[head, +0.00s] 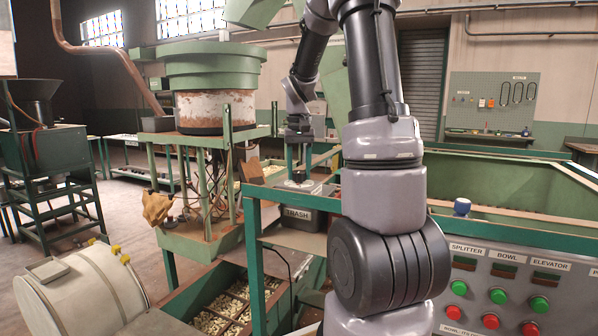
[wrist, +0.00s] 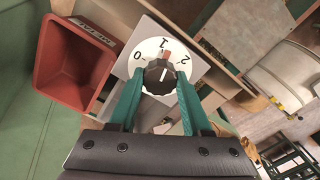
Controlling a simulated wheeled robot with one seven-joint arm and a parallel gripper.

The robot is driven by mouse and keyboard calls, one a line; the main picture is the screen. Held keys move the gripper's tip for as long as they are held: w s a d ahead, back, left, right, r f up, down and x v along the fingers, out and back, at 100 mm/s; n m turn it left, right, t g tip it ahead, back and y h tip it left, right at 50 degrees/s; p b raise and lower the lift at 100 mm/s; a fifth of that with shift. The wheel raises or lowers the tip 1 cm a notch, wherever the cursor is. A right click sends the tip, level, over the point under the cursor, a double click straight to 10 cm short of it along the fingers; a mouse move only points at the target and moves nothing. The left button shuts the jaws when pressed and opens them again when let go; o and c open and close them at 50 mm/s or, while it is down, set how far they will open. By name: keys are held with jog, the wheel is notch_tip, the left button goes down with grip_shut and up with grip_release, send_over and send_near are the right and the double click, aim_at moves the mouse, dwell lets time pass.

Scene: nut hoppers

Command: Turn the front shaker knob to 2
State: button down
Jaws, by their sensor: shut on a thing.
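The shaker knob (wrist: 160,77) is black and sits on a white round dial (wrist: 146,48) marked 0, 1 and 2, on a grey plate. A reddish-brown mark on the knob's upper side is by the 1, and a white line shows on its top. My gripper (wrist: 158,85) has its green fingers on either side of the knob and is shut on it. In the head view, my gripper (head: 299,172) points down at the grey box top, left of my arm; the knob is too small to read there.
A red bin (wrist: 75,68) with a label stands beside the dial plate. In the head view, a dark TRASH bin (head: 300,218) hangs below the knob's place. A green bowl feeder (head: 205,75) stands to the left. A button panel (head: 525,300) is at the lower right.

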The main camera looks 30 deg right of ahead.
aim_at(299, 171)
jog(key=m, duration=0.8)
jog(key=shift+m, duration=0.3)
dwell(0.3)
jog(key=shift+c, duration=1.8)
grip_release()
notch_tip(299, 171, up, 11)
